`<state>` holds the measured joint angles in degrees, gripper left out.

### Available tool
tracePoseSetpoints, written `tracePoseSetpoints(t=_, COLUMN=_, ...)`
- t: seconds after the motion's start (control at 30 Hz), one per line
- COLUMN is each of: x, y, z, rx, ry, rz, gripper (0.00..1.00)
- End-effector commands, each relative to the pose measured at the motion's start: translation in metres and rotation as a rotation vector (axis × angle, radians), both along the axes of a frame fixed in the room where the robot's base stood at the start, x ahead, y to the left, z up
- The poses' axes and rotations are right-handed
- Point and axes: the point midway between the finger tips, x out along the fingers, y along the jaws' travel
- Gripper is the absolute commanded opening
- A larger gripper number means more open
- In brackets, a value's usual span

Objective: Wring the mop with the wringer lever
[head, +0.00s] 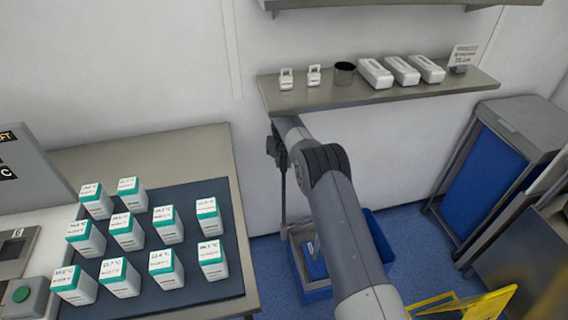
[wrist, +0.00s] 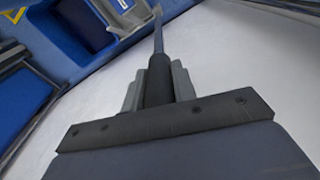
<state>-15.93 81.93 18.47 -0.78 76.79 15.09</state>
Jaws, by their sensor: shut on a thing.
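My gripper (head: 276,150) is at the far end of my arm, below the wall shelf. In the wrist view my gripper (wrist: 157,84) is shut around the dark grip of the wringer lever (wrist: 158,64), one finger on each side. The lever's thin rod (head: 284,196) runs down from the gripper towards the grey wringer (head: 299,229) on the blue bucket (head: 317,294). The bucket (wrist: 62,24) also shows at the upper left of the wrist view. My arm covers part of the bucket, and I cannot make out the mop.
A table (head: 190,150) at left bears several white-and-green boxes on a dark mat. A wall shelf (head: 330,102) with small items hangs above my gripper. A yellow floor sign (head: 470,303) stands right of the bucket, and a blue-sided cart (head: 485,175) behind it.

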Motion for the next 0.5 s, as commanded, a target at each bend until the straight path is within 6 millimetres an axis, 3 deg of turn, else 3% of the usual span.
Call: tracePoseSetpoints(t=0.5, x=0.0042, y=0.0013, z=0.0033, rx=-0.002, ry=-0.002, rz=0.002, gripper=0.00)
